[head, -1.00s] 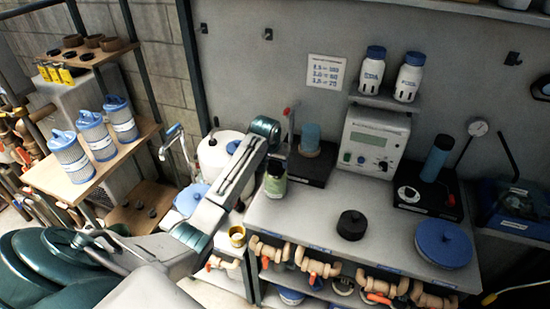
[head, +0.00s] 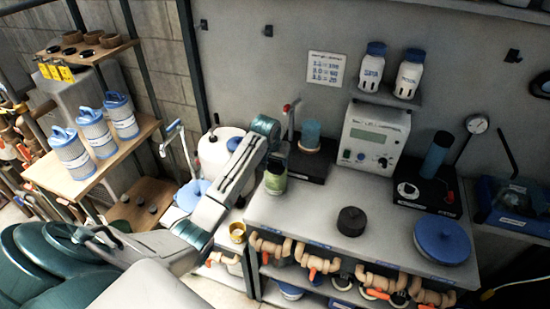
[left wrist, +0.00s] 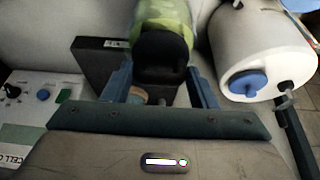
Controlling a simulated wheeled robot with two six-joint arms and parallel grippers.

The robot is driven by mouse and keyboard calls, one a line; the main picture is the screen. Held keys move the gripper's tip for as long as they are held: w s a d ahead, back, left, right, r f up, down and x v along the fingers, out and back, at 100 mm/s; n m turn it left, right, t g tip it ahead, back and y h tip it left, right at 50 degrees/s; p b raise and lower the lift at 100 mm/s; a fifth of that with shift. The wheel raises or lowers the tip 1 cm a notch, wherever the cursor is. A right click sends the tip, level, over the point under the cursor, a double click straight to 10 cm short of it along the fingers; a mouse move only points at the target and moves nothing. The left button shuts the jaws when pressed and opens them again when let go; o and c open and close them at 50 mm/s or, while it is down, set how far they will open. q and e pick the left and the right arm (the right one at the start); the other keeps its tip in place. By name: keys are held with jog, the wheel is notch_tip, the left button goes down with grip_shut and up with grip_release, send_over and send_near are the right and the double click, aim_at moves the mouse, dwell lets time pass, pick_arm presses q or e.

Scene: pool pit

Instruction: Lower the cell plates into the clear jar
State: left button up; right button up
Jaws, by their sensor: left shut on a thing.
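A green mottled cylinder with a black top, which I take for the cell plates, is at my left gripper (head: 277,160) in the head view. It appears over the counter's left end; I cannot tell whether it touches the counter. In the left wrist view its black top (left wrist: 165,52) sits between the blue fingers, with the green body (left wrist: 165,14) beyond. My left gripper is shut on it. A bluish see-through cylinder (head: 311,132), perhaps the clear jar, stands on a black stand (head: 307,168) just right of the gripper. My right gripper is not in view.
The grey counter (head: 315,205) holds a meter box (head: 372,137), a black round knob-like piece (head: 351,221), a blue lid (head: 442,241) and a blue cylinder on a black base (head: 436,152). A white tank (head: 218,152) stands left.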

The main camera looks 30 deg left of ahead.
pick_arm(q)
jog(key=o, duration=1)
jog(key=shift+o, duration=0.2)
jog(key=b+v, duration=0.4)
jog(key=v, duration=0.7)
jog(key=shift+f, duration=0.1)
